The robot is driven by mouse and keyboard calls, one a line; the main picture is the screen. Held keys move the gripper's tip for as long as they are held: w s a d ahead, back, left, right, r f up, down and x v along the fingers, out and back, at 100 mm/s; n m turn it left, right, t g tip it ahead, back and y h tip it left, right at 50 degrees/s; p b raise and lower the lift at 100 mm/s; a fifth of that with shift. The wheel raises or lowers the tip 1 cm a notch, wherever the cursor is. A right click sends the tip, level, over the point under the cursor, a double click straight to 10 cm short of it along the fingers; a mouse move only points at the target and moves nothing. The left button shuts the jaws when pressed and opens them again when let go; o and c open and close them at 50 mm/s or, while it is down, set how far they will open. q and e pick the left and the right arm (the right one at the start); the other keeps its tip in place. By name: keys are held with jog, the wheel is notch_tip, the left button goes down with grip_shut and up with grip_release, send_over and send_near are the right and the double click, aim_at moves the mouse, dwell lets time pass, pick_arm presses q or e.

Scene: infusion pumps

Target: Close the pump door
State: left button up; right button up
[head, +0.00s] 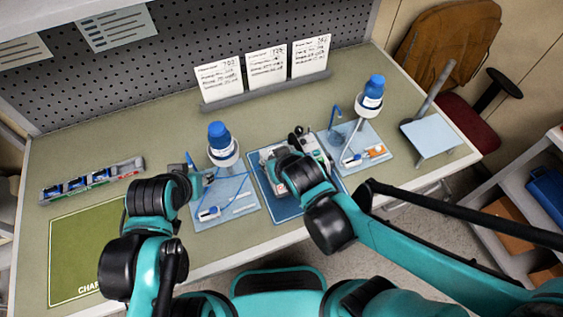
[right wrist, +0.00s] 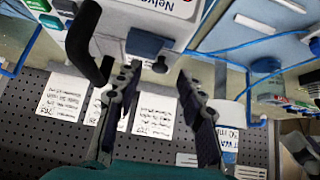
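The pump (head: 270,168) stands on a blue mat (head: 288,213) at the table's middle, largely hidden by my right arm. In the right wrist view its white labelled face (right wrist: 165,14) is at the top, with a dark blue knob or latch (right wrist: 146,44) and a black curved handle (right wrist: 84,42). I cannot tell how far the door stands open. My right gripper (right wrist: 160,72) is open, its two fingers apart just short of the dark blue part, with nothing between them. My left gripper (head: 193,168) is beside the left blue-capped bottle stand; its fingers are too small to read.
Blue-capped bottles on stands (head: 219,138) (head: 370,92) flank the pump, with tubing on pale blue mats. Three note cards (head: 267,66) stand behind. A grey tray of small items (head: 92,181) and a green charging mat (head: 80,250) lie left. A small stand (head: 430,135) is right.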

jog(key=v, duration=0.9)
jog(key=shift+s+r, duration=0.25)
jog(key=shift+d, duration=0.1)
jog(key=d+f+m+h, duration=0.1)
jog(key=d+m, duration=0.1)
jog(key=d, duration=0.5)
jog(key=d+f+m+g+h+b, duration=0.1)
jog(key=d+f+m, duration=0.1)
jog(key=d, duration=0.5)
jog(key=shift+s+d+f, duration=0.25)
jog(key=shift+s+f, duration=0.05)
jog(key=shift+s, duration=0.15)
dwell(0.9)
